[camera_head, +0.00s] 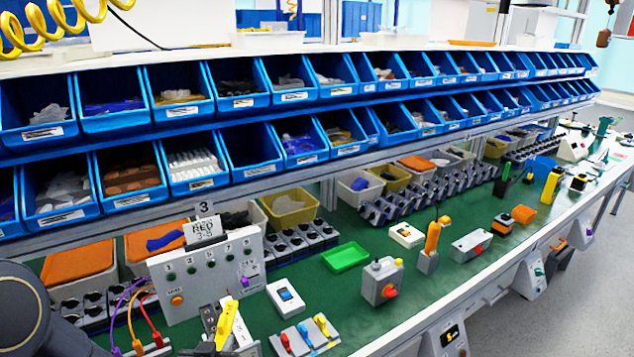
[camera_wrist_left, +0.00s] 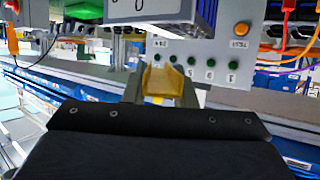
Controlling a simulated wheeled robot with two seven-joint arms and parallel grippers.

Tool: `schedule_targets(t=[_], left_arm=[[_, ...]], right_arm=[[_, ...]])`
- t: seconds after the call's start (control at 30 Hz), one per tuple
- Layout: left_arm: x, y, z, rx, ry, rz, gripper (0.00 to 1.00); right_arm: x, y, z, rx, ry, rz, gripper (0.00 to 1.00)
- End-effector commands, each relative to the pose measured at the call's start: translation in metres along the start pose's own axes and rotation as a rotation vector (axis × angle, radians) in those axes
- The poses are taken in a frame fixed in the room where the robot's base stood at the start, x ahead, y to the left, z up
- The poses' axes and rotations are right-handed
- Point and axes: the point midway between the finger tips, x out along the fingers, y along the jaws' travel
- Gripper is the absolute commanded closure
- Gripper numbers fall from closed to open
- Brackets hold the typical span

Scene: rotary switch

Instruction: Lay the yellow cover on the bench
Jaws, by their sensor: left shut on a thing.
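The yellow cover (camera_head: 227,322) is a narrow yellow piece, held tilted up in front of the grey switch panel at the lower left of the head view. My left gripper (camera_head: 218,335) is shut on it. In the left wrist view the yellow cover (camera_wrist_left: 162,80) sits between my finger tips, close to the panel. The green bench top (camera_head: 330,287) lies below and to the right. It is too small to tell whether the cover touches the panel. My right gripper does not show.
The grey switch panel (camera_head: 208,277) carries green and orange buttons and a small sign (camera_head: 203,230). Beside it lie a white device (camera_head: 286,296), a rack with coloured handles (camera_head: 305,337) and a grey box with a red knob (camera_head: 382,282). A green tray (camera_head: 346,257) stands farther back.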

Motion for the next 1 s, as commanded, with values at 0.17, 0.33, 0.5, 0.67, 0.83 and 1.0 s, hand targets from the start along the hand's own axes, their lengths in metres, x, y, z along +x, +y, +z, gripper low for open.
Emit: schedule_targets(t=[0.17,0.33,0.5,0.67,0.83,1.0], left_arm=[[0.000,0.001,-0.001,0.002,0.001,0.003,1.00],[0.000,0.001,0.000,0.001,0.001,0.002,1.00],[0.002,0.008,-0.002,0.013,0.002,0.035,1.00],[0.005,0.039,-0.005,0.067,0.002,0.167,1.00],[0.009,0.084,-0.011,0.152,0.003,0.367,1.00],[0.013,0.123,-0.015,0.221,0.002,0.534,1.00]], right_arm=[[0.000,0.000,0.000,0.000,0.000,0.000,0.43],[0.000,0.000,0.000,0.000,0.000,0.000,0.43],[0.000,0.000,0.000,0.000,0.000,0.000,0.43],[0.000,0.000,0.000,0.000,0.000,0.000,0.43],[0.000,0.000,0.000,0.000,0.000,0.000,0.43],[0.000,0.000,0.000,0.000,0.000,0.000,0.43]])
